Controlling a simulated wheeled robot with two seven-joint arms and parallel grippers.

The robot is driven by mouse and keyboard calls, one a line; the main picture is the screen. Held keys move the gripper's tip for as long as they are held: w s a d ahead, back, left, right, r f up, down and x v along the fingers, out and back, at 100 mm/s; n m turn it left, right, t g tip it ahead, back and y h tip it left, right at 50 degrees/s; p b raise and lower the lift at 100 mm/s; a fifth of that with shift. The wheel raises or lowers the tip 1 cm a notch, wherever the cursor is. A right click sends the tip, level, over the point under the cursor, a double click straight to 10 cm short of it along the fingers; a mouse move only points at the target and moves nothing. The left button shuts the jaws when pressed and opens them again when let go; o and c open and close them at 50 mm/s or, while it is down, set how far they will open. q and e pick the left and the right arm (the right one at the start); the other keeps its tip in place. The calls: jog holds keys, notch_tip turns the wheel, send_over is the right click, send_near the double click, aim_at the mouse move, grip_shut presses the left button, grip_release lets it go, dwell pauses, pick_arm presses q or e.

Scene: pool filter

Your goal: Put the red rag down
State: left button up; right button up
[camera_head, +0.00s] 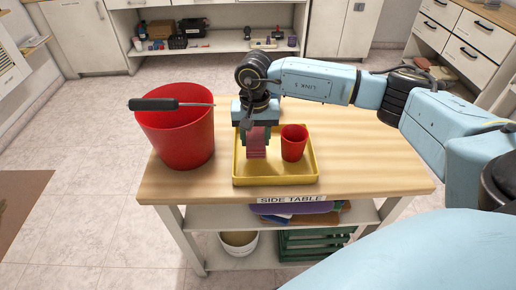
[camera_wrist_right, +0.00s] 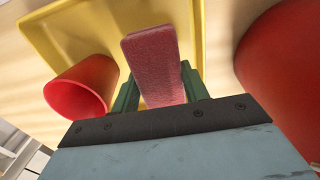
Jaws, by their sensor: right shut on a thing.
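The red rag (camera_head: 257,144) is a folded, pinkish-red strip. My right gripper (camera_head: 256,133) is shut on it and points down over the left part of the yellow tray (camera_head: 290,181). In the right wrist view the rag (camera_wrist_right: 152,62) sits between the green fingers of the gripper (camera_wrist_right: 158,88), with the tray (camera_wrist_right: 62,22) beyond it. I cannot tell whether the rag's lower end touches the tray. My left gripper is not in view.
A red cup (camera_head: 293,145) stands in the tray, right of the rag. A large red bucket (camera_head: 180,142) with a screwdriver (camera_head: 165,104) across its rim stands left of the tray. The wooden side table (camera_head: 375,172) is clear on the right.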

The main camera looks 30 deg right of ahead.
jog(key=shift+a+f, duration=0.15)
jog(key=shift+f, duration=0.5)
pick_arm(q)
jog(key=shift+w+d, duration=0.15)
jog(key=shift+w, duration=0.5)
pick_arm(e)
jog(key=shift+f, duration=1.4)
jog(key=shift+f+b, duration=0.15)
jog(key=shift+b, duration=0.2)
jog(key=o, duration=1)
jog(key=shift+c, duration=0.2)
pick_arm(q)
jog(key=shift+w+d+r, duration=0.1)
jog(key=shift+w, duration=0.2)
